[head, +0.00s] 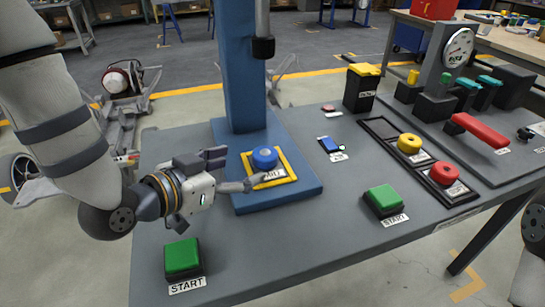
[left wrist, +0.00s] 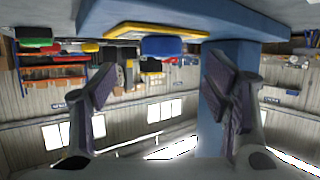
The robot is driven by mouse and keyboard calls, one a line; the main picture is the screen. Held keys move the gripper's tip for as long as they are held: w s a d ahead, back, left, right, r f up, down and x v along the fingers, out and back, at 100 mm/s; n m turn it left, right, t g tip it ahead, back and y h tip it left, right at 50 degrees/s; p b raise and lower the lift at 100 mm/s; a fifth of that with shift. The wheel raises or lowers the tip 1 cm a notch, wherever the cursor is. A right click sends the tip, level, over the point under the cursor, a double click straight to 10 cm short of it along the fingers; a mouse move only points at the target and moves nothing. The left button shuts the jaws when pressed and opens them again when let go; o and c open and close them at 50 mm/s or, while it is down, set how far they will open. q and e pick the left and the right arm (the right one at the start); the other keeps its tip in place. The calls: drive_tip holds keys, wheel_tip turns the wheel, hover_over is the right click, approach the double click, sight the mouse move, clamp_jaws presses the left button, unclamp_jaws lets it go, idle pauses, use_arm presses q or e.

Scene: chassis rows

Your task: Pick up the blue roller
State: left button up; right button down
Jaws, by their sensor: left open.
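The blue roller (head: 264,158) is a short round piece in a yellow square frame (head: 284,180) on the blue press base (head: 308,190), with a label in front of it. My left gripper (head: 236,170) is just left of the roller, its two fingers spread and pointing toward it. In the left wrist view, which is upside down, the roller (left wrist: 162,47) lies beyond the gap between the open fingers (left wrist: 160,92), with nothing between them. My right gripper is not in view.
A blue column (head: 243,65) rises behind the roller, with a dark-tipped rod (head: 263,47) hanging above. Green START buttons (head: 182,256) (head: 384,200) stand on the grey table. A tray with yellow and red pieces (head: 470,194) and a black bin (head: 360,92) are to the right.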

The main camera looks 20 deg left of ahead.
sight(261, 156)
use_arm(q)
drive_tip(key=x, duration=0.7)
drive_tip(key=shift+w+r+b, duration=0.3)
drive_tip(key=shift+b, duration=0.1)
drive_tip(key=shift+r, duration=0.1)
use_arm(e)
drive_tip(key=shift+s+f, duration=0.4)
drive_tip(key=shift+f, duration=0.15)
